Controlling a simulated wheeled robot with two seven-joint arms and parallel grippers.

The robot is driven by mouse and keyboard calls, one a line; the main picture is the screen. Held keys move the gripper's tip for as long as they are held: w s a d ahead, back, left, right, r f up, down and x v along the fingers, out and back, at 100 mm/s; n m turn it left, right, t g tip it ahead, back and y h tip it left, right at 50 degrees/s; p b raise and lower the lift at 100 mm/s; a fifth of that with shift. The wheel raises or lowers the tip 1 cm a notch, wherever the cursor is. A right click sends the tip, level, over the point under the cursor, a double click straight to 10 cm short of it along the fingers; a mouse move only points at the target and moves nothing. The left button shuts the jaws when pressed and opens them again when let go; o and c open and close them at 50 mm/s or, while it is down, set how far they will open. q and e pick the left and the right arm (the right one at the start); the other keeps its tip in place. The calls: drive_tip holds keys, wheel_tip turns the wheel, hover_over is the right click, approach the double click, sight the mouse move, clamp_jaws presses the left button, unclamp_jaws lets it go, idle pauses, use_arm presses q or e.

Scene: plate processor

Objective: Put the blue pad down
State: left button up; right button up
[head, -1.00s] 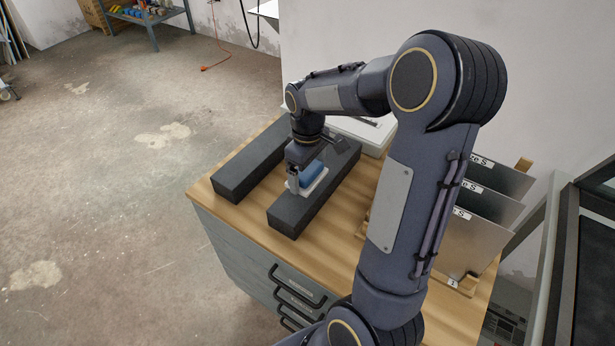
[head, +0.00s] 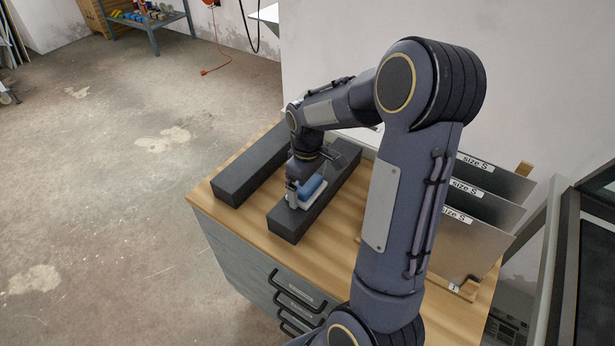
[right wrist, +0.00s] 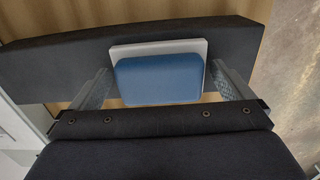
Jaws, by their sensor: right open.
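The blue pad (head: 313,186) has a white backing plate and sits on the near end of the right-hand dark block (head: 289,226). In the right wrist view the pad (right wrist: 158,82) lies in front of the block's dark top, its white backing (right wrist: 160,48) showing behind it. My right gripper (right wrist: 160,70) is open, with one finger on each side of the pad and a visible gap at both sides. In the head view the gripper partly hides the pad. Whether the backing lies fully flat on the block is hard to tell. My left gripper is not in view.
A second dark block (head: 238,178) lies parallel to the left on the wooden cabinet top (head: 345,232). Metal plates labelled "size S" (head: 470,222) stand in a rack at the right. A white wall rises behind. The floor at the left is open.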

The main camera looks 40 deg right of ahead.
wheel_tip(320, 180, up, 12)
drive_tip(key=s+a+m+t+y, duration=0.3)
drive_tip(key=s+a+m+t, duration=0.2)
drive_tip(key=s+a, duration=1.1)
drive_tip(key=shift+s+f+t+y, duration=0.15)
drive_tip(key=shift+s+t+y, duration=0.2)
drive_tip(key=shift+s, duration=0.3)
